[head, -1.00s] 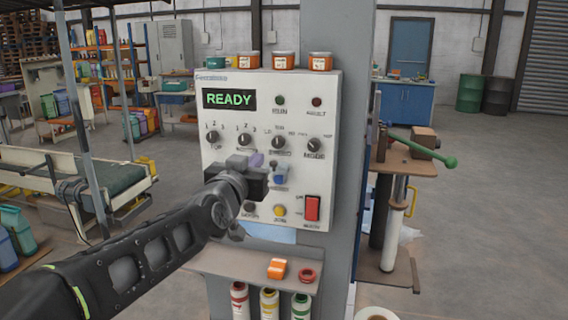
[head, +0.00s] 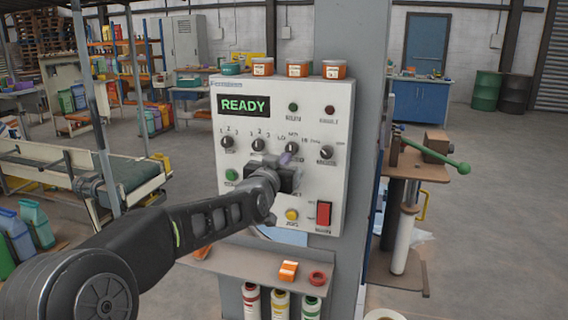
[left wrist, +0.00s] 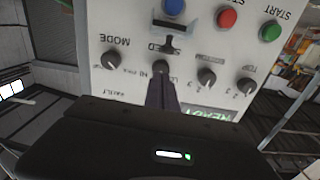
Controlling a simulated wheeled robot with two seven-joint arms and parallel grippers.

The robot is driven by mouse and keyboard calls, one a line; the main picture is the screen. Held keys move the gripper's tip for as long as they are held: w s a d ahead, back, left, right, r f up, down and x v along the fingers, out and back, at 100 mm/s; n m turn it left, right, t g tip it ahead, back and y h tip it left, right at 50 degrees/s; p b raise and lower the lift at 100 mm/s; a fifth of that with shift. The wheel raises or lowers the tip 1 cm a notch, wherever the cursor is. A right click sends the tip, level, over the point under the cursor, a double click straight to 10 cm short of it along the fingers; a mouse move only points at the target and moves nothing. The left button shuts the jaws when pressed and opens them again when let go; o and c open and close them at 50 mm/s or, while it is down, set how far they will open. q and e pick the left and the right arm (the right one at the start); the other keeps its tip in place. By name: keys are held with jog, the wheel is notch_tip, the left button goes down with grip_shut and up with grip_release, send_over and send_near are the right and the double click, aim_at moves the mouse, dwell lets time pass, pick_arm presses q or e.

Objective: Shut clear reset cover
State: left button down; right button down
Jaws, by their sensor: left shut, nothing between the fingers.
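The control panel (head: 330,115) shows READY on its display. My left gripper (head: 287,158) is shut and empty in front of the panel's middle, just below the selector knobs. It hides the blue button in the head view. In the left wrist view, which shows the panel upside down, the blue button (left wrist: 174,6) is at the top edge. A dark T-shaped piece (left wrist: 171,46) lies between it and my shut fingers (left wrist: 160,74). I cannot tell whether the fingers touch anything. My right gripper is out of view.
A red switch (head: 323,213) and a yellow button (head: 292,215) sit low on the panel. A green button (head: 231,174) is at its left. A shelf (head: 240,262) juts out below. Small orange jars (head: 299,70) stand on top. A green-ended lever (head: 462,168) sticks out at right.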

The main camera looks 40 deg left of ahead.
pick_arm(q)
notch_tip(320, 180, down, 2)
jog(key=shift+w+a+f, duration=0.1)
jog(key=shift+w+f, duration=0.05)
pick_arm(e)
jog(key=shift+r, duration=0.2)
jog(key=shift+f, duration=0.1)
